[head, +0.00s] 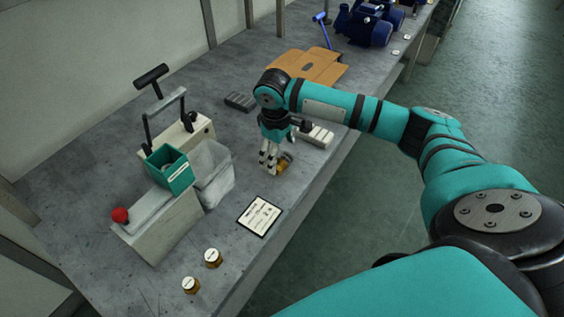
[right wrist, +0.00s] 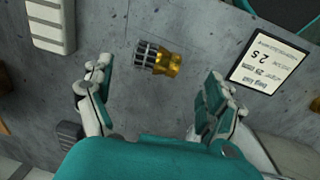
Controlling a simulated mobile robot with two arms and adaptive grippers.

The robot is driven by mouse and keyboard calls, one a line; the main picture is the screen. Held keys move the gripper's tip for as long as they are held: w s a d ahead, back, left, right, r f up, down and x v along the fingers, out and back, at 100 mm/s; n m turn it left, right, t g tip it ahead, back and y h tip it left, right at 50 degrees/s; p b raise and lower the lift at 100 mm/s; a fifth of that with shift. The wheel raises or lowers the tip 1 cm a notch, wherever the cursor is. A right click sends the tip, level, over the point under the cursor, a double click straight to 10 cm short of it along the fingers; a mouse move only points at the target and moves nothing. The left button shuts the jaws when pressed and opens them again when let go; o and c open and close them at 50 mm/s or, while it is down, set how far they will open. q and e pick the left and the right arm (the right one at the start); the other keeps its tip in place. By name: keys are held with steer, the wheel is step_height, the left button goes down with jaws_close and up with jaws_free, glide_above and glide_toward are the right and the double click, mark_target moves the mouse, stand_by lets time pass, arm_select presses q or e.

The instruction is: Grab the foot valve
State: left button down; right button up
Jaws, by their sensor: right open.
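The foot valve is a brass fitting with a dark slotted strainer. In the right wrist view the foot valve (right wrist: 160,60) lies on its side on the grey bench, ahead of and between my fingers. In the head view the foot valve (head: 284,162) shows just beside my fingertips, partly hidden by them. My right gripper (head: 268,163) points down over the bench. In the right wrist view my right gripper (right wrist: 158,76) is open and empty, with its fingers spread wide to either side of the valve. My left gripper is not in view.
A printed card (head: 259,215) lies nearer the front edge. A white ribbed block (head: 316,135) stands behind the gripper. A teal bin (head: 168,170) and a clear container (head: 212,172) stand left. Cardboard (head: 308,66) lies farther back.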

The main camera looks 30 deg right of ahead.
mark_target(281, 159)
steer(key=f, duration=0.3)
steer(key=shift+w+d+f, duration=0.2)
steer(key=shift+d+f, duration=0.2)
steer(key=shift+f, duration=0.5)
steer(key=c, duration=1.3)
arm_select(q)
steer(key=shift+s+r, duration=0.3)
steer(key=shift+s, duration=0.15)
arm_select(e)
steer(key=shift+c, duration=0.2)
